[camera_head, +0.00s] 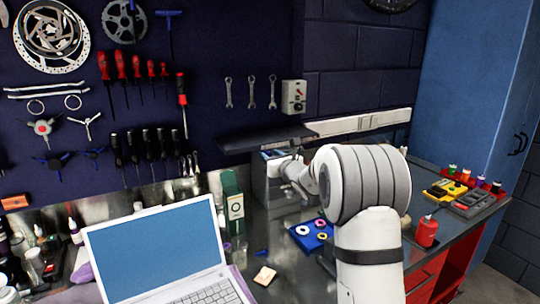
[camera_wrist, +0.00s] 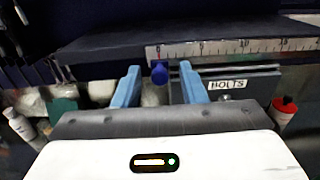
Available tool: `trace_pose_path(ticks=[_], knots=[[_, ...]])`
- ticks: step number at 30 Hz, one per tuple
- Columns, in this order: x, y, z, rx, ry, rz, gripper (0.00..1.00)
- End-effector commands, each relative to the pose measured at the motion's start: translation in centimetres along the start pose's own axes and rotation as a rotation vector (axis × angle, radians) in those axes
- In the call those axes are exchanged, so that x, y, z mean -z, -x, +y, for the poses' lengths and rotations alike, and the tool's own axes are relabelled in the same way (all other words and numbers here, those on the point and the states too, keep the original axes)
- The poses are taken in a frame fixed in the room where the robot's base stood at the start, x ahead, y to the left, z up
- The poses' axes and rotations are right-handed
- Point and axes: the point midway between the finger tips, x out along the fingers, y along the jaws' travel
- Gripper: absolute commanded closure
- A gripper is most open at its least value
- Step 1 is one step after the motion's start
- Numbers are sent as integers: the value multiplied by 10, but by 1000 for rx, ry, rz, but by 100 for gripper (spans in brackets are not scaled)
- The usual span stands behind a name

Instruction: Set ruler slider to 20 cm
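The ruler (camera_wrist: 225,49) is a pale strip with black marks, running across the upper right of the wrist view. In the head view my arm hides the knob.
A grey box labelled BOLTS (camera_wrist: 240,86) stands below the ruler, close to the right finger. An open laptop (camera_head: 155,250) sits on the bench.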

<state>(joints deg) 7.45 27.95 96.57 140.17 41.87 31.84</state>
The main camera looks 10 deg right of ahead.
Motion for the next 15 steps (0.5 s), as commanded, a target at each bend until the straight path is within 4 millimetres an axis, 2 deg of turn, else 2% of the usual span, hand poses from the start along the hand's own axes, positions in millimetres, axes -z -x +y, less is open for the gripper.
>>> trace_pose_path(ticks=[6, 15], knots=[[0, -1, 0, -1, 0, 0, 62], [0, -1, 1, -1, 0, 0, 86]])
